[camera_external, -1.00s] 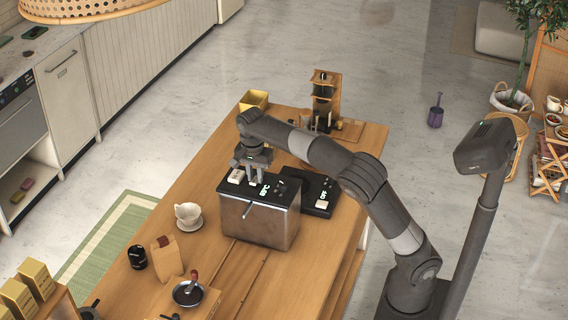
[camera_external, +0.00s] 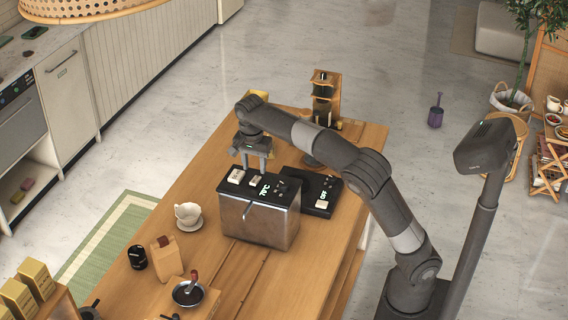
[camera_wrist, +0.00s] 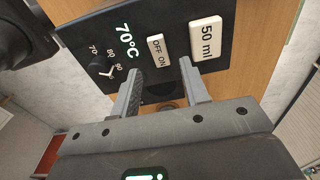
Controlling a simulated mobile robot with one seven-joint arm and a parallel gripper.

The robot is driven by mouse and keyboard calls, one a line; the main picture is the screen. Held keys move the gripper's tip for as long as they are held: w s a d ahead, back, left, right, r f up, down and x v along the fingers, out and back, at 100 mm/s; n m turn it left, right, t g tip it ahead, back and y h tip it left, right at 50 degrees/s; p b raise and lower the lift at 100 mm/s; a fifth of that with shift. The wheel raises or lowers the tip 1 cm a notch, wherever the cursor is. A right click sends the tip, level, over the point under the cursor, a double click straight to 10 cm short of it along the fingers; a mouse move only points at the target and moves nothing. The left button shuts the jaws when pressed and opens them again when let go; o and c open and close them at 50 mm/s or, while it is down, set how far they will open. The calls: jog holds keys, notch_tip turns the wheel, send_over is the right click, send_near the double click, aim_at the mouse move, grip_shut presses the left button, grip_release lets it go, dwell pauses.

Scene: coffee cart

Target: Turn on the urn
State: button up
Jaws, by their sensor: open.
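The urn (camera_external: 258,222) is a metal box with a black top panel, standing on the wooden table. In the wrist view its panel (camera_wrist: 215,15) has a lit green display (camera_wrist: 124,40) reading 70°C, a dial (camera_wrist: 105,68), a white OFF/ON switch (camera_wrist: 156,51) and a white 50 ml button (camera_wrist: 206,39). My gripper (camera_external: 255,168) points down over the panel, open and empty. In the wrist view its fingertips (camera_wrist: 160,70) lie on either side of the OFF/ON switch, seemingly just above it.
A black scale-like device (camera_external: 322,192) with a lit display is right behind the urn. A wooden stand (camera_external: 325,95) is at the table's far end. A paper bag (camera_external: 166,258) and a black jar (camera_external: 137,257) are nearer.

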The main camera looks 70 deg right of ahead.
aim_at(255, 180)
notch_tip(255, 180, up, 6)
jog(key=shift+a+r, duration=0.2)
dwell(0.4)
jog(key=s+d+f+n+t+y, duration=0.1)
jog(key=s+f+n+y, duration=0.15)
jog(key=s, duration=0.35)
jog(key=s+d+f+n+t+y, duration=0.1)
jog(key=s+d+n, duration=0.15)
jog(key=s, duration=0.25)
jog(key=s+a+f+n+t+h, duration=0.1)
jog(key=s+a+f+n, duration=0.1)
jog(key=s, duration=0.4)
jog(key=s+a+f+n+t, duration=0.1)
jog(key=s+a+f+n, duration=0.2)
jog(key=s+n, duration=0.3)
jog(key=s+a+f+n+t+h, duration=0.1)
jog(key=s+a+f+n, duration=0.2)
jog(key=s, duration=0.5)
jog(key=shift+s+a+n+t+h, duration=0.15)
jog(key=shift+a+n+t+h, duration=0.2)
jog(key=shift+a+n, duration=0.6)
